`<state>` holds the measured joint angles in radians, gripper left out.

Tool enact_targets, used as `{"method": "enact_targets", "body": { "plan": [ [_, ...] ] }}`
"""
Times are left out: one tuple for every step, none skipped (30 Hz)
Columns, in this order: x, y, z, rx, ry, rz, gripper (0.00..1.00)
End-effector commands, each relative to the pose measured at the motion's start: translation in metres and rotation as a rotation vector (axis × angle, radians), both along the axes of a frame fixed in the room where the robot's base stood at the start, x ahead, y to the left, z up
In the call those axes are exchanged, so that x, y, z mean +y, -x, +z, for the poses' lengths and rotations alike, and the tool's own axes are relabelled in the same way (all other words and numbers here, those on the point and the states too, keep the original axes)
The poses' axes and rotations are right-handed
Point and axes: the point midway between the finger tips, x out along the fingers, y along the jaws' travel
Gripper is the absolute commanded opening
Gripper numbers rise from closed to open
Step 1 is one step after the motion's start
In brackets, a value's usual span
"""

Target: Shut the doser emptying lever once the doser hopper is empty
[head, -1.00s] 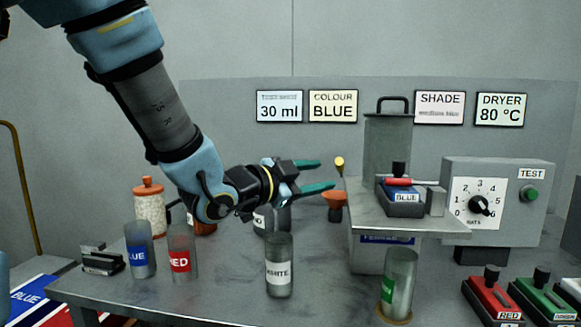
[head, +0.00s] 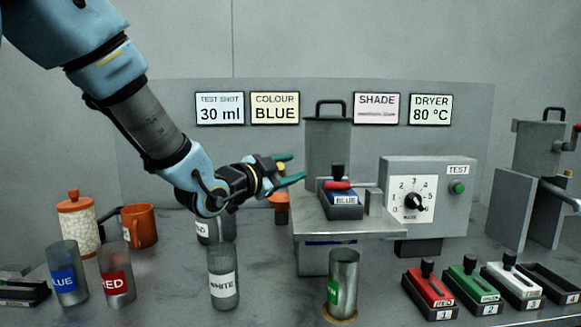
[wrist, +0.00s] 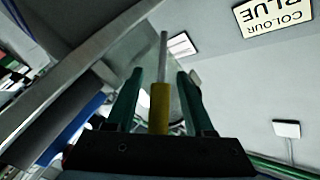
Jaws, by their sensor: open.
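A lever with a yellow grip (wrist: 160,105) and a thin grey rod stands between my fingers in the wrist view. In the head view only a bit of its yellow (head: 281,168) shows between the fingers. My gripper (head: 294,168), also in the wrist view (wrist: 161,76), is open around the grip, with a gap visible on each side. The lever is beside a grey cylindrical hopper (head: 327,145) with a lid handle. The inside of the hopper is hidden, so its contents cannot be told. An orange funnel (head: 281,206) is below my gripper.
A clear cup with a green label (head: 343,283) stands below. A WHITE cup (head: 223,275), a RED cup (head: 116,272) and an orange mug (head: 139,226) stand left. A dial box (head: 428,200) is right.

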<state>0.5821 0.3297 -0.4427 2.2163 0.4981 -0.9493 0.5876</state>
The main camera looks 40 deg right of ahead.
Motion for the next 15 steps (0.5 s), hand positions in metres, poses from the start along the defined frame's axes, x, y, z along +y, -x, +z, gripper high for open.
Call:
{"method": "enact_targets", "body": {
  "plan": [
    [-0.0009, 0.0, 0.0, 0.0, 0.0, 0.0, 0.53],
    [-0.0011, 0.0, 0.0, 0.0, 0.0, 0.0, 0.53],
    [-0.0011, -0.0001, -0.0001, 0.0, 0.0, 0.0, 0.53],
    [-0.001, 0.0, -0.0001, 0.0, 0.0, 0.0, 0.53],
    [-0.001, -0.0001, -0.0002, 0.0, 0.0, 0.0, 0.53],
    [-0.0009, -0.0001, -0.0002, 0.0, 0.0, 0.0, 0.53],
    [-0.0009, -0.0001, -0.0002, 0.0, 0.0, 0.0, 0.53],
    [-0.0008, -0.0001, -0.0002, 0.0, 0.0, 0.0, 0.51],
    [-0.0008, -0.0001, -0.0002, 0.0, 0.0, 0.0, 0.46],
    [-0.0008, -0.0001, -0.0002, 0.0, 0.0, 0.0, 0.43],
    [-0.0008, -0.0001, -0.0002, 0.0, 0.0, 0.0, 0.4],
    [-0.0007, 0.0, -0.0002, 0.0, 0.0, 0.0, 0.35],
    [-0.0007, 0.0, -0.0002, 0.0, 0.0, 0.0, 0.32],
    [-0.0007, 0.0, -0.0002, 0.0, 0.0, 0.0, 0.28],
    [-0.0007, 0.0, -0.0002, 0.0, 0.0, 0.0, 0.24]
  ]
}}
